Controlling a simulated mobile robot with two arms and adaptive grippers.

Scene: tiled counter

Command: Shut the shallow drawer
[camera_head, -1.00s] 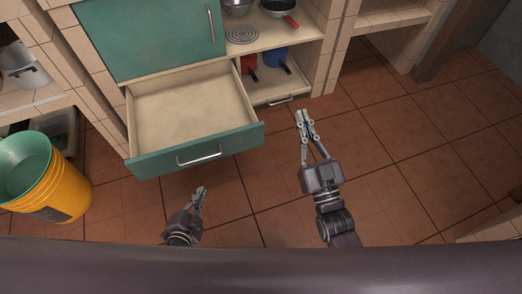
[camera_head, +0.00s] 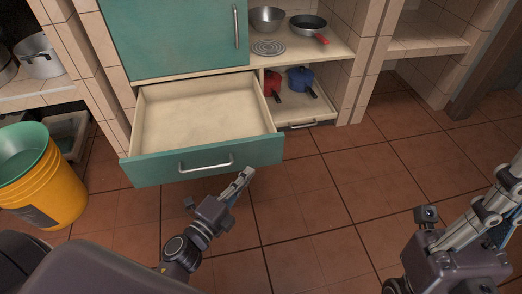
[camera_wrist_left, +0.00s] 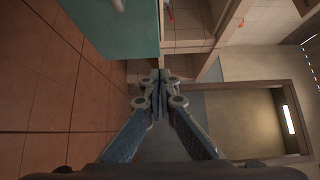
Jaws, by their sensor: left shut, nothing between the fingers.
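The open drawer has a teal front (camera_head: 235,155), a bar handle (camera_head: 206,164) and a pale, empty inside (camera_head: 195,112). It stands pulled well out of the cabinet in the head view. In the left wrist view its teal front (camera_wrist_left: 125,35) shows at upper left. My left gripper (camera_head: 247,173) is shut and empty, just in front of the lower right part of the drawer front; I cannot tell if they touch. Its closed fingertips show in the left wrist view (camera_wrist_left: 158,77). My right gripper (camera_head: 514,172) is at the right edge, partly cut off, its jaws unclear.
A low pull-out shelf (camera_head: 310,119) with a red pot (camera_head: 272,84) and a blue pot (camera_head: 301,79) is right of the drawer. A teal cabinet door (camera_head: 175,40) is above. A yellow bucket (camera_head: 50,195) stands at left. Tiled floor (camera_head: 320,190) is clear ahead.

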